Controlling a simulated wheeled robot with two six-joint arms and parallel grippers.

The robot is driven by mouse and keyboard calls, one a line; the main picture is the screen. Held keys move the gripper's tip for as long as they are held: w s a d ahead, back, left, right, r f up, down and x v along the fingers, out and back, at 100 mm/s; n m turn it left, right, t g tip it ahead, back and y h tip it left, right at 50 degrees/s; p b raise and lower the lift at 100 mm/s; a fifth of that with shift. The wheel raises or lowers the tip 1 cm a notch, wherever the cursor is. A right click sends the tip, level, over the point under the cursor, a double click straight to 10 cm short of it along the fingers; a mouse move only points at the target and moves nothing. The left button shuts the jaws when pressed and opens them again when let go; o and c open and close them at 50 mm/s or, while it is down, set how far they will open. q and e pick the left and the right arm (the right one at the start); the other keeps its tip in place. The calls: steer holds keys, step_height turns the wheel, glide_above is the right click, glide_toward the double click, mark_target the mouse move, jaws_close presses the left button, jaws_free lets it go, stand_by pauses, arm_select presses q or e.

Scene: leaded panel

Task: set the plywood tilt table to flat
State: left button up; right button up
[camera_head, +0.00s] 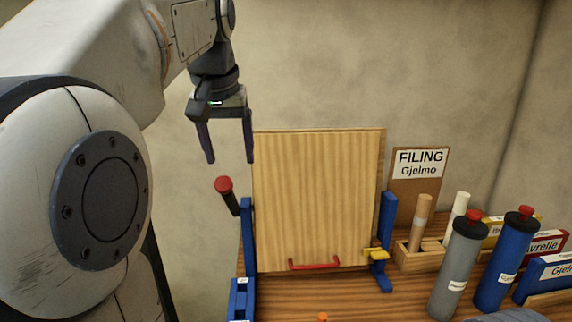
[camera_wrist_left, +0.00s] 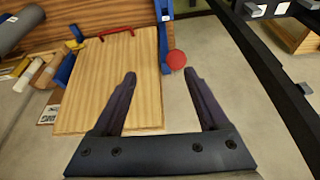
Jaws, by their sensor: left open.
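The plywood tilt table (camera_head: 315,200) stands steeply tilted, near upright, between two blue side supports (camera_head: 386,230). A red handle (camera_head: 314,265) is on its lower edge. A black lever with a red knob (camera_head: 224,184) sticks out at the left support. A yellow piece (camera_head: 376,254) sits at the right support. My left gripper (camera_head: 229,160) is open and empty, above and left of the board's top corner. In the left wrist view the board (camera_wrist_left: 110,85) lies beyond the open fingers (camera_wrist_left: 160,80), and the red knob (camera_wrist_left: 176,60) shows near the right finger. My right gripper is not in view.
At right, a wooden rack (camera_head: 412,258) holds several rolls, beside a grey tube (camera_head: 457,270), a blue tube (camera_head: 503,265) and labelled boxes (camera_head: 550,275). A sign reading FILING (camera_head: 420,163) stands behind them. The space above the board is free.

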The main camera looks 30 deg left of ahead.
mark_target(223, 181)
arm_select(q)
steer(key=shift+n, duration=0.5)
steer(key=a+f, duration=0.1)
steer(key=f, duration=0.1)
steer(key=w+a+f, duration=0.1)
steer(key=a+f, duration=0.1)
steer(key=f, duration=0.1)
steer(key=w+a+f, duration=0.1)
steer(key=f, duration=0.1)
steer(key=shift+w+a+f, duration=0.2)
steer(key=shift+f, duration=0.1)
jaws_close()
stand_by(0.9)
